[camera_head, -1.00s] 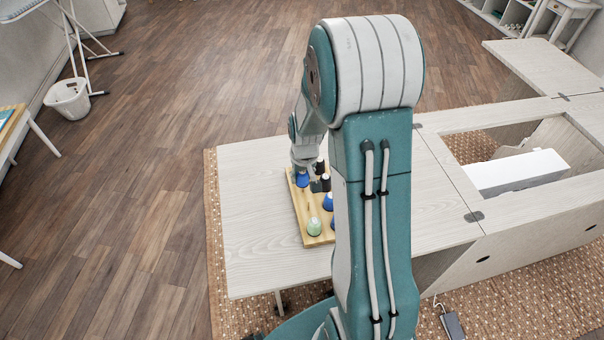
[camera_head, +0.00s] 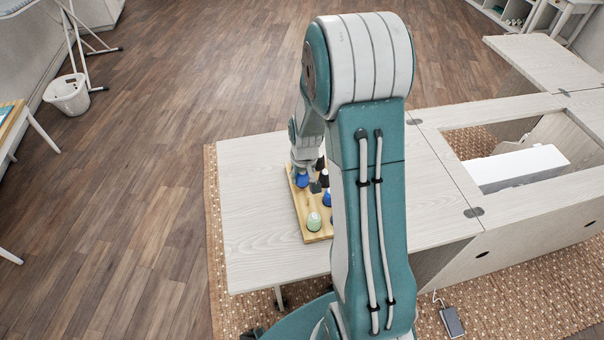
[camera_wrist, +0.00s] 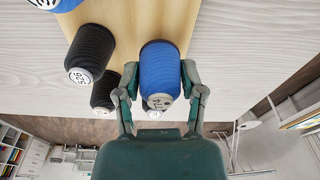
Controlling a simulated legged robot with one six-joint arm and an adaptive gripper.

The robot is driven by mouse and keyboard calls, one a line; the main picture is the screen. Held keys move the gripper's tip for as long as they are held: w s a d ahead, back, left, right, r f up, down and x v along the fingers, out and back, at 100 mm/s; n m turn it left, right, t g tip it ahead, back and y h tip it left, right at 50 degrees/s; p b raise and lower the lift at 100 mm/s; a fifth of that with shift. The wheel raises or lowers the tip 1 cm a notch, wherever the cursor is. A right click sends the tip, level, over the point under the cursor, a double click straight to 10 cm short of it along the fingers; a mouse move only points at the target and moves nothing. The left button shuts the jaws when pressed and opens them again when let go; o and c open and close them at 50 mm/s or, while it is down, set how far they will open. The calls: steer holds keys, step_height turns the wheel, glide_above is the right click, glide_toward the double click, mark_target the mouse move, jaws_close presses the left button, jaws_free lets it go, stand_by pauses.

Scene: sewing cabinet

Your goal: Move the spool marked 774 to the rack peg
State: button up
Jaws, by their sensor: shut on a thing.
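In the wrist view my gripper (camera_wrist: 160,82) is shut on a blue spool (camera_wrist: 160,70), with one finger along each side. I cannot tell whether the held spool is clear of the board. My upper arm hides the board's right part. I cannot make out the rack peg.
The wooden board (camera_head: 321,236) lies on the pale table (camera_head: 250,240). It bears a mint spool (camera_head: 314,221), another blue spool (camera_head: 327,199) and black spools (camera_wrist: 91,52) close beside the held one. The table's left part is clear. A cabinet opening with a white machine (camera_head: 517,169) is at right.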

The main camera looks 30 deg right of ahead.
steer(key=shift+f, duration=0.1)
steer(key=o, duration=0.9)
steer(key=r, duration=0.7)
steer(key=s+r, duration=0.1)
steer(key=r, duration=0.3)
steer(key=shift+s+a+r, duration=0.1)
steer(key=shift+r, duration=0.05)
steer(key=shift+s+r, duration=0.1)
steer(key=shift+r, duration=0.15)
